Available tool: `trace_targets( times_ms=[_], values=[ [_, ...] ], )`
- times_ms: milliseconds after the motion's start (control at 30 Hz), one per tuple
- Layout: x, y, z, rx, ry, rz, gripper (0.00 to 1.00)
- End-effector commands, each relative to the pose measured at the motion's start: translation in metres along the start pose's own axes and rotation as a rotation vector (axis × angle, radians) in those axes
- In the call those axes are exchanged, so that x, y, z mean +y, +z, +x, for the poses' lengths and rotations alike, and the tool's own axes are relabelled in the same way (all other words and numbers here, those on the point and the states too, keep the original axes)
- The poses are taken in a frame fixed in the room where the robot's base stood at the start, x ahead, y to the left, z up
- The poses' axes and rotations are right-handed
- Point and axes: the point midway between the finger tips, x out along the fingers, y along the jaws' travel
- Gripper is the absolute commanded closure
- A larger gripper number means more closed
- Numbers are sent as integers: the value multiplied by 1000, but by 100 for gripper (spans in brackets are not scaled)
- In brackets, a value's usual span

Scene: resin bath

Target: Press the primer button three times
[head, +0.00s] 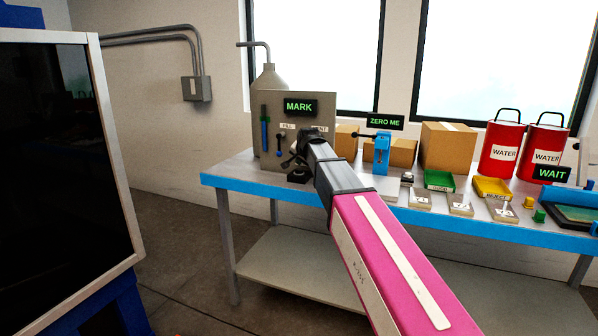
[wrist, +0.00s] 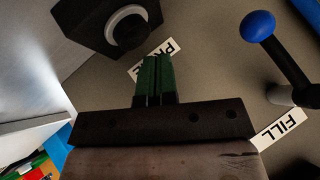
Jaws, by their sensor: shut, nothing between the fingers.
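The primer button (wrist: 127,27) shows at the top of the wrist view as a dark round cap in a pale ring, on a black box (wrist: 90,22). A white label beside it, partly hidden by my fingers, reads "PR…". My gripper (wrist: 157,58) has its green fingers shut together with nothing between them. The fingertips lie just beside the button in the picture, over the label. I cannot tell how far they are from the panel. In the head view my gripper (head: 291,162) is in front of the grey panel (head: 268,112), and my arm hides part of it.
A blue-knobbed lever (wrist: 258,27) stands near the FILL label (wrist: 279,131), right of my fingers. In the head view, a blue clamp-like device (head: 382,153), cartons (head: 448,147), trays (head: 439,180) and red water cans (head: 502,150) stand along the bench (head: 240,181).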

Motion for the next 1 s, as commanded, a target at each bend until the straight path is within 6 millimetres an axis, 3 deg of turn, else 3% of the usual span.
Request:
trace_targets(
  times_ms=[600,1000],
  values=[
    [-24,-24,-33,1,-1,0,100],
    [-25,-25,-34,0,0,0,100]
  ],
)
